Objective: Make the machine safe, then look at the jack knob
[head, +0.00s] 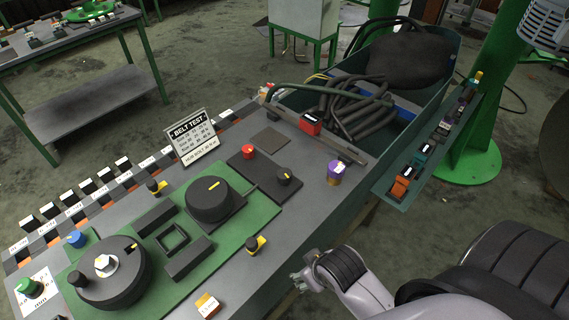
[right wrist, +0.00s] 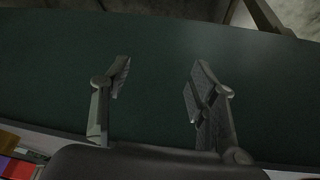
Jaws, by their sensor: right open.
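The machine bench (head: 285,215) carries several knobs; I cannot tell which is the jack knob. A large black knob with a yellow mark (head: 210,200) sits on the green plate (head: 215,250). A red button (head: 248,151) and a small black knob (head: 284,177) are on a dark panel behind it. A purple-and-yellow knob (head: 336,173) stands near the right end. A black disc (head: 112,283) with a pale hex nut is front left. My right gripper (head: 299,280) is beside the bench's front edge, apart from the knobs. In the right wrist view it (right wrist: 161,82) is open and empty before a dark green surface.
A "BELT TEST" sign (head: 191,136) stands at the back edge. A trough (head: 412,139) with black hoses (head: 355,105) is at the far end, with small coloured parts (head: 421,155) on its side shelf. A green column (head: 487,100) stands right. A second table (head: 65,43) is far left.

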